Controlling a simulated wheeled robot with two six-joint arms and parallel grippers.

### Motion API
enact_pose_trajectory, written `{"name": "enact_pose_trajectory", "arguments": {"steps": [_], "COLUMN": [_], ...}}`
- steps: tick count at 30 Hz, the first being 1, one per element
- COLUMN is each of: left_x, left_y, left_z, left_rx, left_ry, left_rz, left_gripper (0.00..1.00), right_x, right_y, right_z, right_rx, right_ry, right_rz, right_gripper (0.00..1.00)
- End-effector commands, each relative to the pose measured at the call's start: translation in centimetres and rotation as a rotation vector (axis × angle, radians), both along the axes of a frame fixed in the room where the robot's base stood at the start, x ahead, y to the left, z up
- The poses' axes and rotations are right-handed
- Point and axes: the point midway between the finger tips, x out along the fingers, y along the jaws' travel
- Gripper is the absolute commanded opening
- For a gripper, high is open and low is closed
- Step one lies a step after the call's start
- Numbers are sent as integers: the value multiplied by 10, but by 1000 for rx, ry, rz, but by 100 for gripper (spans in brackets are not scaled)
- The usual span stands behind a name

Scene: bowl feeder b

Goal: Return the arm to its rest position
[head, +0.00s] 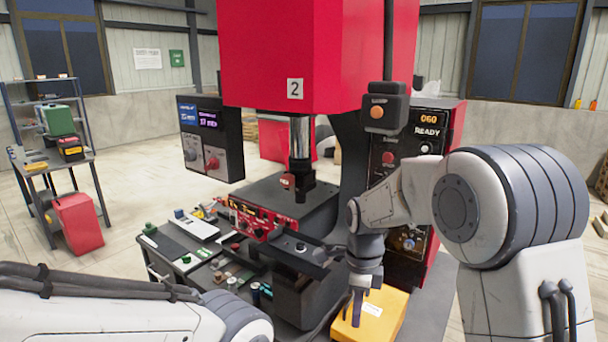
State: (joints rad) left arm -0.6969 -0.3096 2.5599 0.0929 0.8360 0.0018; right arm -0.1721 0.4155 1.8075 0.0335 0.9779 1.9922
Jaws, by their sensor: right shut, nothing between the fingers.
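My right arm (515,195) comes in from the right and bends down at the wrist. My right gripper (356,312) points downward, shut and empty, at the yellow box (385,318) in front of the red press (290,50). I cannot tell whether its fingertips touch the box. My left arm (110,310) lies across the lower left corner. Its gripper is out of the picture.
The press ram (301,140) hangs above a dark bed close to the right wrist. A control panel reading READY (425,130) stands behind the right arm. A cluttered bench (165,240) is left of the press.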

Motion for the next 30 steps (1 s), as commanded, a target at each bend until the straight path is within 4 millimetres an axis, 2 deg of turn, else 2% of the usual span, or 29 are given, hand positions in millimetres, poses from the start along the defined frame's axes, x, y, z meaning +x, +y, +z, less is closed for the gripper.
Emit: {"name": "enact_pose_trajectory", "arguments": {"steps": [5, 8, 12, 18, 21, 25, 30], "left_x": [0, 0, 0, 0, 0, 0, 0], "left_y": [0, 0, 0, 0, 0, 0, 0], "left_z": [-3, -5, -9, -13, -14, -15, -15], "left_rx": [0, 0, 0, 0, 0, 0, 0], "left_ry": [0, 0, 0, 0, 0, 0, 0], "left_rz": [0, 0, 0, -1, -1, -1, -1], "left_gripper": [50, 50, 50, 50, 50, 50, 50], "right_x": [-38, -69, -126, -201, -229, -251, -259], "right_y": [27, 44, 63, 71, 68, 65, 62], "right_z": [14, 22, 29, 27, 23, 18, 16], "right_rx": [28, 47, 74, 101, 107, 109, 111], "right_ry": [-24, -44, -76, -123, -141, -155, -160], "right_rz": [368, 670, 1182, 1884, 2155, 2380, 2476], "right_gripper": [0, 0, 0, 0, 0, 0, 0]}}
